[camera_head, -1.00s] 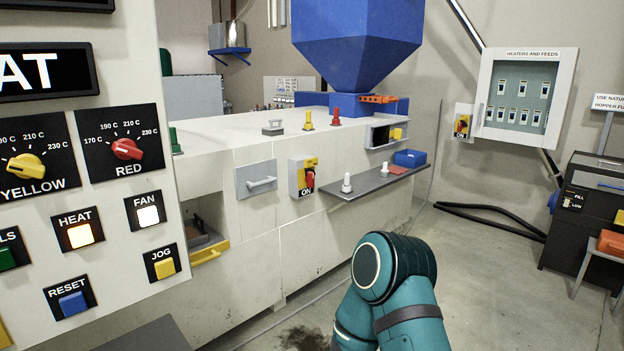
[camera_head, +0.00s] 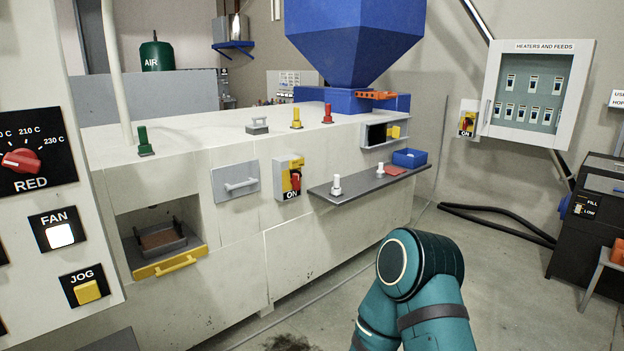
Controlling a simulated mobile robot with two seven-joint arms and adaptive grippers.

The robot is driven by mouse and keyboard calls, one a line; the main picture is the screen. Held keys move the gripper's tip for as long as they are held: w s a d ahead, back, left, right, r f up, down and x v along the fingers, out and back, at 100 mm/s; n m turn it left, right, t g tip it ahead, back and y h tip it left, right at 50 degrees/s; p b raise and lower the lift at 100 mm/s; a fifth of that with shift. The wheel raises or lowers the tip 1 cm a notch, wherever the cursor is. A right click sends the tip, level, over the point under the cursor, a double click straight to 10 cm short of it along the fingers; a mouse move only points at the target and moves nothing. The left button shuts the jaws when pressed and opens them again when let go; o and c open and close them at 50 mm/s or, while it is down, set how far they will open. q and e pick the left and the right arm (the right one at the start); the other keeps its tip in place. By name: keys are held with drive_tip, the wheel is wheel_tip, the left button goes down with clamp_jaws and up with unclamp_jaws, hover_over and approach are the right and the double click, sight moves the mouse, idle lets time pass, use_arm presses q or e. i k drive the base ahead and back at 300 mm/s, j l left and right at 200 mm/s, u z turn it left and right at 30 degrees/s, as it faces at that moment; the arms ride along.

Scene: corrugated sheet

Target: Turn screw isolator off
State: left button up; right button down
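A yellow and grey isolator box with a red handle (camera_head: 295,181) sits on the front of the long white machine, with "ON" lettered at its bottom. Which of the two is the screw isolator I cannot tell, as no such label is legible. A teal part of my arm (camera_head: 421,272) shows at the bottom, right of centre. Neither gripper is in view.
A grey shelf (camera_head: 350,184) with two white knobs and a blue bin (camera_head: 409,158) juts from the machine. The control panel (camera_head: 85,172) fills the left edge. An open drawer (camera_head: 167,254) with a yellow handle is at left. Grey floor right of the machine is partly clear.

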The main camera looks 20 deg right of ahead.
sight(295, 174)
drive_tip(key=i+l+z, duration=0.1)
drive_tip(key=l, duration=0.2)
drive_tip(key=i+l+z, duration=0.1)
drive_tip(key=l, duration=0.2)
drive_tip(key=i+l+z, duration=0.7)
drive_tip(key=i, duration=0.5)
drive_tip(key=i+j+z, duration=0.5)
drive_tip(key=i+j, duration=0.1)
drive_tip(key=j, duration=0.1)
